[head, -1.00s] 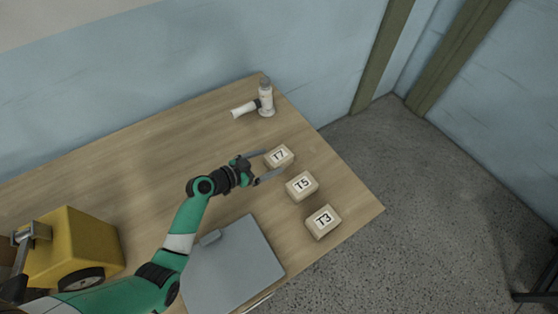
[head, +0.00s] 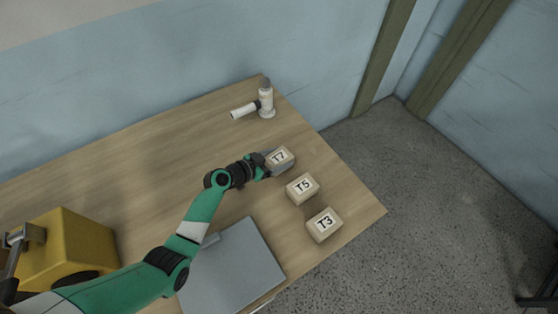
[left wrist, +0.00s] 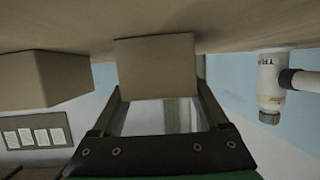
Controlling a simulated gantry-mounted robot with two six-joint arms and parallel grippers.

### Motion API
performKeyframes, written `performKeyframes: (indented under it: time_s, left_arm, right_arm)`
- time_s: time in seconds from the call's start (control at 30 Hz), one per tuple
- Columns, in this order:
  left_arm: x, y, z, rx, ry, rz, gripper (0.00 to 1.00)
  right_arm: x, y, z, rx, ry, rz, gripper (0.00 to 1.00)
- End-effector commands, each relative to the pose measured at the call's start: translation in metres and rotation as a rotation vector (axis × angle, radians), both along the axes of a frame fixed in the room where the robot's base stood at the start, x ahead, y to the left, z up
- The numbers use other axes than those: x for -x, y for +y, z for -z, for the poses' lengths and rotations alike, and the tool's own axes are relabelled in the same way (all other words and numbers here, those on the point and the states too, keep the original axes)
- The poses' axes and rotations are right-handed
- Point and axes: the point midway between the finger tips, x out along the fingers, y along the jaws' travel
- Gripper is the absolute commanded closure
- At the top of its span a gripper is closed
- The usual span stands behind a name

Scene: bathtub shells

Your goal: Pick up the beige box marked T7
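The beige box marked T7 (head: 280,156) sits on the wooden table, farthest back of three lettered boxes. My left gripper (head: 279,161) is at this box, with a finger along each of its two sides. In the left wrist view the box (left wrist: 155,65) fills the space between the fingers (left wrist: 160,95) and still appears to rest on the tabletop. The fingers are close to its sides, but I cannot see whether both press on it. My right gripper is not in view.
Box T5 (head: 302,187) stands close in front of T7, with box T3 (head: 324,224) beyond it. A white cylindrical fitting (head: 266,100) stands behind. The table's right edge is near.

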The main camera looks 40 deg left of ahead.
Motion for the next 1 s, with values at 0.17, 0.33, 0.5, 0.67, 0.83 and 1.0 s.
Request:
performKeyframes:
  time_s: [0.17, 0.33, 0.5, 0.67, 0.83, 1.0]
  left_arm:
    - [0.000, 0.000, 0.000, 0.000, 0.000, 0.000, 0.77]
    - [0.000, 0.000, -0.001, 0.000, -0.001, 0.000, 0.93]
    - [0.000, 0.000, -0.002, -0.001, -0.002, 0.000, 0.93]
    - [0.000, 0.000, -0.015, -0.001, -0.003, -0.001, 0.93]
    - [0.007, -0.001, -0.046, -0.002, -0.003, 0.000, 0.93]
    - [0.044, -0.009, -0.093, -0.002, -0.004, -0.002, 0.93]
  right_arm:
    - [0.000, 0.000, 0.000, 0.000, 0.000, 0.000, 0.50]
    - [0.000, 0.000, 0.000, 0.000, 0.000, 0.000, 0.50]
    - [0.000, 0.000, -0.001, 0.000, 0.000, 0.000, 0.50]
    - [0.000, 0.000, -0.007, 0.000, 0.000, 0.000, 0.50]
    - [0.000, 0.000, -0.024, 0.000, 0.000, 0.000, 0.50]
    - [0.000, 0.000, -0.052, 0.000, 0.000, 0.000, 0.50]
